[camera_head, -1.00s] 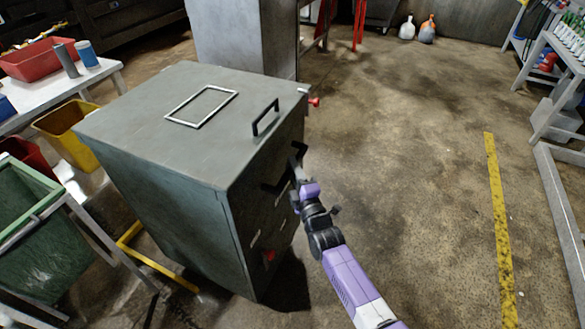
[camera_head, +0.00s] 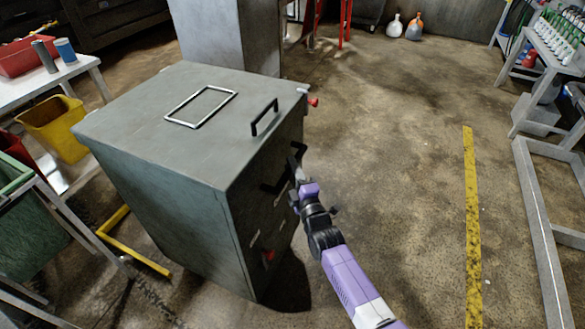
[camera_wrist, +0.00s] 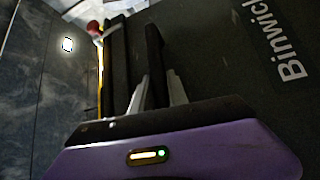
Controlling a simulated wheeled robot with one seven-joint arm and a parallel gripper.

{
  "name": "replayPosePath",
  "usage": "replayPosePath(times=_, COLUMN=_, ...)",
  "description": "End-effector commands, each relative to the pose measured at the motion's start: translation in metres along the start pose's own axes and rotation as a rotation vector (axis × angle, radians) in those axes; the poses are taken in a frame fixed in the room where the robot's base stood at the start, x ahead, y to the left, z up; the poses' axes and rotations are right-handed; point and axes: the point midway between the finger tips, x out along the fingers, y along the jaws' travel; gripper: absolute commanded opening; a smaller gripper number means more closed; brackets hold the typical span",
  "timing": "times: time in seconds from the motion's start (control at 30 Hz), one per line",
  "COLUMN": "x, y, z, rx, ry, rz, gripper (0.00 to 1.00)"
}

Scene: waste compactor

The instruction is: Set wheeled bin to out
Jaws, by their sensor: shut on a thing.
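The wheeled bin (camera_head: 175,140) appears to be the large grey-green metal box at the centre left of the head view, upright on the floor. Its top has a light rectangular frame and a black handle. My gripper (camera_head: 297,170) is at its right-facing side, shut on a black handle (camera_head: 272,187) there. The exact grip is small and partly hidden. In the wrist view, the fingers (camera_wrist: 160,92) point at dark bars close to a dark panel with "Binwick" lettering (camera_wrist: 285,45).
A yellow floor rail (camera_head: 130,245) lies left of the bin, near a yellow tub (camera_head: 55,125) and a green container (camera_head: 25,230). A grey cabinet (camera_head: 225,35) stands behind. Open floor (camera_head: 390,160) lies right, up to a yellow line (camera_head: 471,220) and grey frames (camera_head: 540,220).

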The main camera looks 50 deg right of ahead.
Motion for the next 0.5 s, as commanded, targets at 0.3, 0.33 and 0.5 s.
replayPosePath(times=0.3, x=-0.0009, y=-0.0018, z=0.0002, rx=-0.001, ry=0.0, rz=-0.004, gripper=0.41)
replayPosePath(times=0.33, x=-0.0008, y=-0.0016, z=0.0001, rx=-0.001, ry=0.0, rz=-0.003, gripper=0.41)
replayPosePath(times=0.5, x=-0.0004, y=-0.0008, z=0.0, rx=-0.001, ry=0.0, rz=-0.002, gripper=0.41)
